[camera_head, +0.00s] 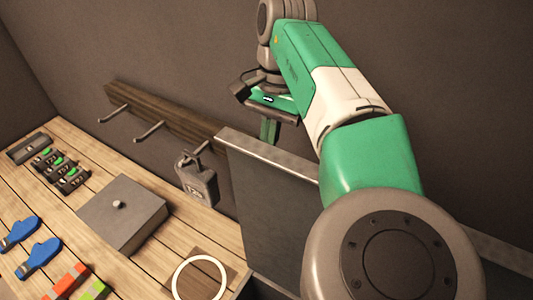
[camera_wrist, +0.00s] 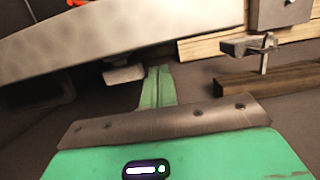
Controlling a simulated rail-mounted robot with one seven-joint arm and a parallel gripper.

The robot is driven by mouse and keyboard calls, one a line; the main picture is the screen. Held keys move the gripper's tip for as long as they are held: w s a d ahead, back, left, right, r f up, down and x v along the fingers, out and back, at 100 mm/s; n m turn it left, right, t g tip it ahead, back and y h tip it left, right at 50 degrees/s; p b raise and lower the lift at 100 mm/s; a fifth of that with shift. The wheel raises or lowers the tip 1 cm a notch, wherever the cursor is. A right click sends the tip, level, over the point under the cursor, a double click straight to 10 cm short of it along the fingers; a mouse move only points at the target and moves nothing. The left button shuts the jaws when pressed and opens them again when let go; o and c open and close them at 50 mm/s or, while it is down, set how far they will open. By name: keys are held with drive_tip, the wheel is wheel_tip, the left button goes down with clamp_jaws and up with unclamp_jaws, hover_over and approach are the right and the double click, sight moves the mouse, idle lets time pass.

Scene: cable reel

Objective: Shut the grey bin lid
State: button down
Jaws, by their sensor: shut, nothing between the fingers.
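The grey bin lid (camera_head: 275,205) stands raised, a dark panel with a paler top edge, right of the wooden table. In the wrist view the lid (camera_wrist: 130,38) appears to be the large pale slab across the top left. Part of the bin (camera_head: 262,290) shows at the bottom of the head view; my arm hides much of it and of the lid. My gripper (camera_head: 269,130) is shut and empty, pointing down beside the left end of the lid's top edge. In the wrist view its green fingers (camera_wrist: 157,85) are together below the slab; contact cannot be told.
A wooden hook rail (camera_head: 165,115) runs along the wall left of my gripper, with a grey padlock-like item (camera_head: 197,178) hanging from it. The wooden table (camera_head: 75,195) holds a grey box (camera_head: 122,213), blue tools (camera_head: 38,258) and a white ring (camera_head: 199,278).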

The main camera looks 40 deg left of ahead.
sight(264, 174)
drive_tip(key=p+x, duration=0.1)
drive_tip(key=x, duration=0.7)
drive_tip(key=shift+f, duration=0.1)
drive_tip(key=shift+s, duration=0.1)
